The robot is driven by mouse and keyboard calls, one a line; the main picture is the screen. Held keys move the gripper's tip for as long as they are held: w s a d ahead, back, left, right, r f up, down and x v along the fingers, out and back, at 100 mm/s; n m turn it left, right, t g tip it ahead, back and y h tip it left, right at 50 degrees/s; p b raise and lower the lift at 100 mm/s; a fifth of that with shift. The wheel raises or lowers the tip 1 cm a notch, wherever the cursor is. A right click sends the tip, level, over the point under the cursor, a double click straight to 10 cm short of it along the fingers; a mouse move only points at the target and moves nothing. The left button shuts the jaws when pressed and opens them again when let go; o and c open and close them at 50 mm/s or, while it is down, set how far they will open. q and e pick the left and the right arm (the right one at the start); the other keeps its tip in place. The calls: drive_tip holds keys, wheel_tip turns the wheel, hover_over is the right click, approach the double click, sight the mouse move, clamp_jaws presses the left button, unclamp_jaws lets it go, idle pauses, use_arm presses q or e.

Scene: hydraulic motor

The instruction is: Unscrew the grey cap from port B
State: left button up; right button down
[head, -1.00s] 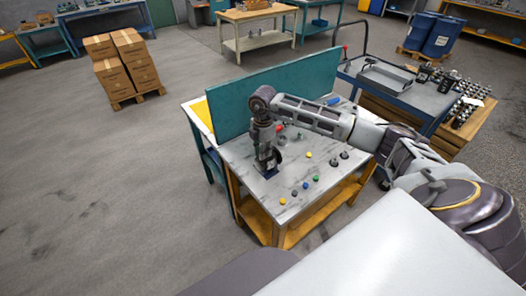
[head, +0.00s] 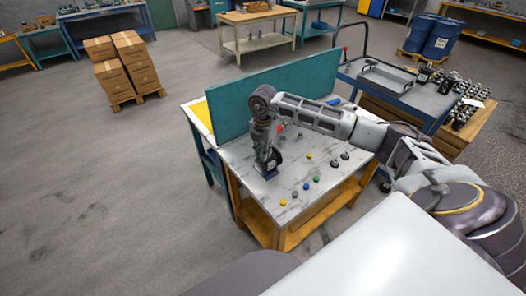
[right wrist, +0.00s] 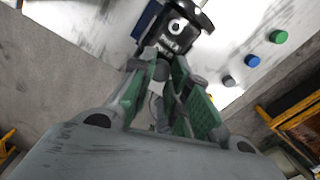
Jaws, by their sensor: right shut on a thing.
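The hydraulic motor, a dark body with a round flange (right wrist: 178,30), stands on a blue base on the worktable; its dark side also shows in the head view (head: 277,158). My right gripper (head: 266,163) points down over it. In the right wrist view my right gripper (right wrist: 161,68) has its green-padded fingers closed on a small grey piece (right wrist: 160,71) at the motor's near side, which looks like the grey cap. The fingers hide most of the cap and the port, so I cannot tell whether its thread is engaged. My left gripper is out of view.
Loose caps lie on the marbled tabletop: yellow (head: 283,201), grey (head: 294,194), blue (head: 305,185) and green (head: 316,178). Two dark fittings (head: 339,156) stand to the right. A teal panel (head: 285,88) rises along the table's back edge. A blue cart (head: 430,95) stands behind right.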

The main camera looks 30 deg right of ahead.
drive_tip(key=shift+n+b, duration=0.65)
drive_tip(key=shift+n, duration=1.65)
drive_tip(key=c, duration=1.6)
unclamp_jaws()
drive_tip(key=shift+o, duration=0.2)
drive_tip(key=shift+m, duration=0.3)
drive_tip(key=shift+m+p, duration=0.7)
drive_tip(key=shift+m, duration=1.5)
drive_tip(key=shift+m+p, duration=0.8)
drive_tip(key=shift+m, duration=1.9)
